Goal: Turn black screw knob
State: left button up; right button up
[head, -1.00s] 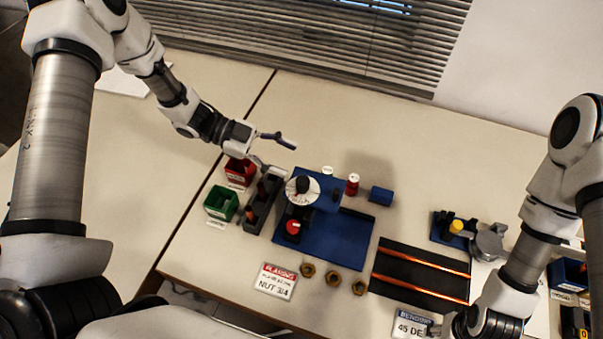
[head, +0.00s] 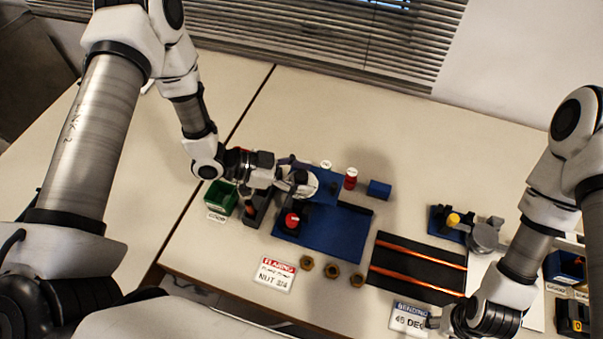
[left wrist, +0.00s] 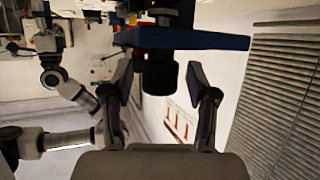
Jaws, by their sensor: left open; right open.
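The black screw knob (head: 300,178) sits on a white round dial (head: 312,187) on the blue flaring rig (head: 335,230). My left gripper (head: 291,176) is at the knob from the left and partly covers it. In the left wrist view the black knob (left wrist: 160,77) hangs below the blue plate (left wrist: 215,40), between the open fingers of my left gripper (left wrist: 160,84), with a gap visible on each side. My right gripper (head: 436,322) is low at the right, over the table's front, and its fingers are mostly hidden.
A red knob (head: 292,221) stands close in front of the black one. A green bin (head: 221,197) and a dark rack (head: 256,212) are to the left. Brass nuts (head: 332,271) lie in front, and a red spool (head: 351,179) stands behind.

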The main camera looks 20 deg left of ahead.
pick_arm(q)
jog(key=shift+c, duration=0.4)
grip_shut()
jog(key=shift+m+g, duration=0.5)
jog(key=shift+m, duration=0.1)
pick_arm(e)
jog(key=shift+f, duration=0.15)
pick_arm(q)
jog(key=shift+m+g+h, duration=0.4)
jog(key=shift+m+g, duration=0.7)
jog(key=shift+g, duration=0.3)
pick_arm(e)
jog(key=shift+f, duration=0.1)
pick_arm(q)
jog(key=shift+o, duration=0.4)
grip_release()
